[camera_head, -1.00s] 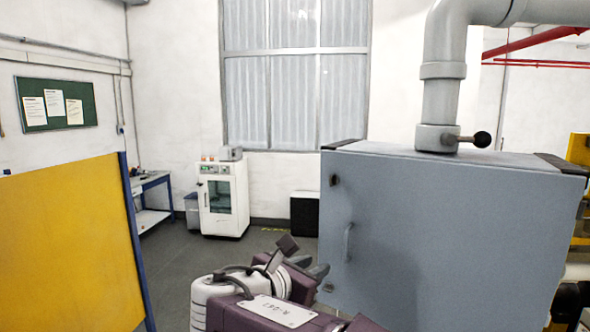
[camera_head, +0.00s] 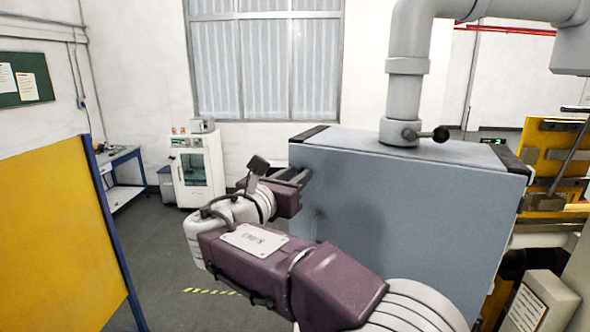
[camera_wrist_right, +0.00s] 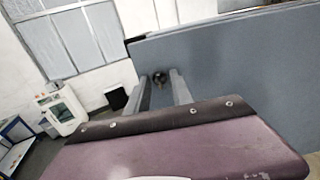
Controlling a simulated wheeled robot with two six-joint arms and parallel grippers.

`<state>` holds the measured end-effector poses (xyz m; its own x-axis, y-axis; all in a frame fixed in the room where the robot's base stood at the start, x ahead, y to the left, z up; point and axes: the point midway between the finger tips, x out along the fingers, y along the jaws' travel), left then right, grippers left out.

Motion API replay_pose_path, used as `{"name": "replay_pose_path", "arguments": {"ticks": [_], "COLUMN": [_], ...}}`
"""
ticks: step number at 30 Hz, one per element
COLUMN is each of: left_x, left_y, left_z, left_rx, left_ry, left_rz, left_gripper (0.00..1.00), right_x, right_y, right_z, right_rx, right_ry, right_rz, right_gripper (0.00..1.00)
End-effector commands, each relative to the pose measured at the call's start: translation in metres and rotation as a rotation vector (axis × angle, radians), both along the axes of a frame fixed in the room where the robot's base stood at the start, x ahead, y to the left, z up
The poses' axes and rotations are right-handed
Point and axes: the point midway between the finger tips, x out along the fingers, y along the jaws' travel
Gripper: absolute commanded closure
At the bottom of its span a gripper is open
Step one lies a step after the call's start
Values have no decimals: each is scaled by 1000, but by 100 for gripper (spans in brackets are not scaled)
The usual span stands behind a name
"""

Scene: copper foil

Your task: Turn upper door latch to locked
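The grey-blue cabinet (camera_head: 430,210) stands right of centre, with its door face towards me. The upper door latch (camera_wrist_right: 159,78) shows in the right wrist view as a small dark knob near the door's upper left edge. In the head view my gripper hides it. My right gripper (camera_head: 303,176) is raised at the door's upper left corner. In the right wrist view its two fingers (camera_wrist_right: 163,88) are apart, with the latch appearing between their tips. I cannot tell whether they touch it. The door handle and lower latch are hidden behind my right arm. My left gripper is out of view.
A grey pipe with a black-knobbed valve lever (camera_head: 432,134) rises from the cabinet top. A yellow panel (camera_head: 60,240) stands at the left. A white machine (camera_head: 195,168) stands behind. Yellow equipment (camera_head: 553,165) is at the right. Floor between panel and cabinet is clear.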

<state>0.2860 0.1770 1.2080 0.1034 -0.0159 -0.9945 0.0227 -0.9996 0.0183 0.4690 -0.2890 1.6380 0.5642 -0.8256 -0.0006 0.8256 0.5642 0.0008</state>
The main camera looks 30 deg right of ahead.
Motion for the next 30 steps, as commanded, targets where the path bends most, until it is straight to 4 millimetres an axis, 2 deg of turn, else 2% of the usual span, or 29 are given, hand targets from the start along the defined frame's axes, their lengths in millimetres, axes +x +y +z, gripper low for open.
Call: {"name": "replay_pose_path", "arguments": {"ticks": [6, 7, 9, 10, 20, 30], "left_x": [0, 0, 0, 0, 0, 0], "left_y": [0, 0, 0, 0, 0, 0], "left_z": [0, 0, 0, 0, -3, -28], "left_rx": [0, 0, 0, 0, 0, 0], "left_ry": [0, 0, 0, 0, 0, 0], "left_rz": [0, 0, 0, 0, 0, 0], "left_gripper": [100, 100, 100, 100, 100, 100], "right_x": [1, 1, 1, 1, 1, 0], "right_y": [-1, -1, -1, -1, -1, -1], "right_z": [-1, -1, -1, -1, -2, -5], "right_rx": [0, 0, 0, 0, 9, 115], "right_ry": [0, 0, 0, 0, -13, -170], "right_rz": [1, 1, 1, 1, 0, 1], "right_gripper": [73, 76, 95, 100, 100, 100]}}
